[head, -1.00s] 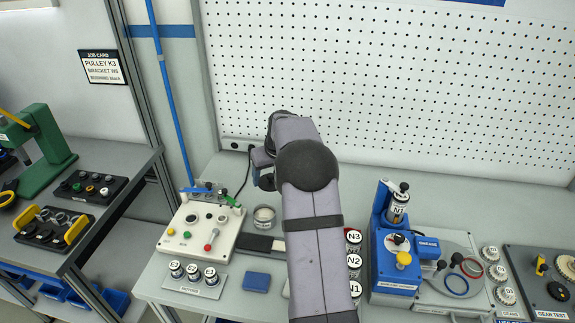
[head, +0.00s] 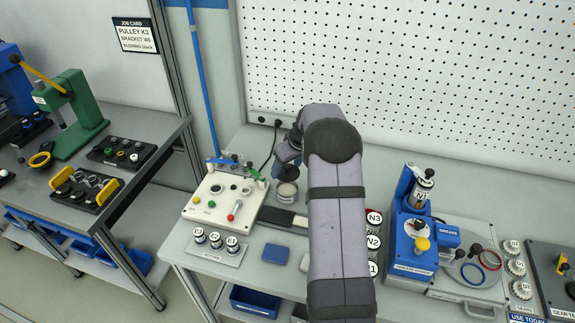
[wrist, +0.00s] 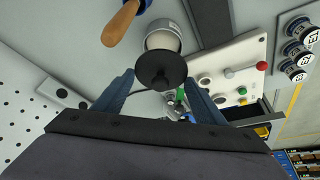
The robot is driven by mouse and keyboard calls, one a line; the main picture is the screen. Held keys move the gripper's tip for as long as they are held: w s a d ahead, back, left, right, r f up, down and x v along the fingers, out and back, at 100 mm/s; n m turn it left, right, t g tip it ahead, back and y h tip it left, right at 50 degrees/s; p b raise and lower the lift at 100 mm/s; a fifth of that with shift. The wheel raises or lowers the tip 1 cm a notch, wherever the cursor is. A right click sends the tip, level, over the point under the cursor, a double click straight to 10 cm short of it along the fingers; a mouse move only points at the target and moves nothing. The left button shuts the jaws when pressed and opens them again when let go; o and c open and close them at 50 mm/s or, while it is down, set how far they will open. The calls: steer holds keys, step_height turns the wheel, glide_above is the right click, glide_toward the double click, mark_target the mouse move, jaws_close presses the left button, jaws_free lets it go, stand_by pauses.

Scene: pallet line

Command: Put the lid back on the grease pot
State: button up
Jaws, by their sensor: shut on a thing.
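The grease pot (wrist: 163,36) is a round pale metal pot, seen open from above in the wrist view. In the head view the pot (head: 287,195) stands on the bench right of the white panel. My gripper (wrist: 160,82) is shut on the dark round lid (wrist: 160,66), with a finger at either side and its knob facing the camera. The lid covers part of the pot's near rim in the wrist view and looks apart from it. In the head view my gripper (head: 287,158) is just above and behind the pot; the lid is hard to make out there.
A white panel (head: 215,212) with buttons and a red-knobbed lever stands left of the pot. A dark strip (head: 278,217) lies in front of it. A wooden handle (wrist: 120,22) shows near the pot. A blue block (head: 275,254) and labelled cans (head: 373,243) stand nearer the front.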

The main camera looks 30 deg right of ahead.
steer(key=shift+f+b, duration=1.75)
steer(key=shift+f, duration=1.1)
steer(key=shift+f+b, duration=0.15)
steer(key=shift+b, duration=0.75)
stand_by(0.8)
steer(key=o, duration=1.5)
steer(key=shift+c, duration=0.2)
steer(key=shift+r+p, duration=2.1)
steer(key=shift+r, duration=1.45)
jaws_close()
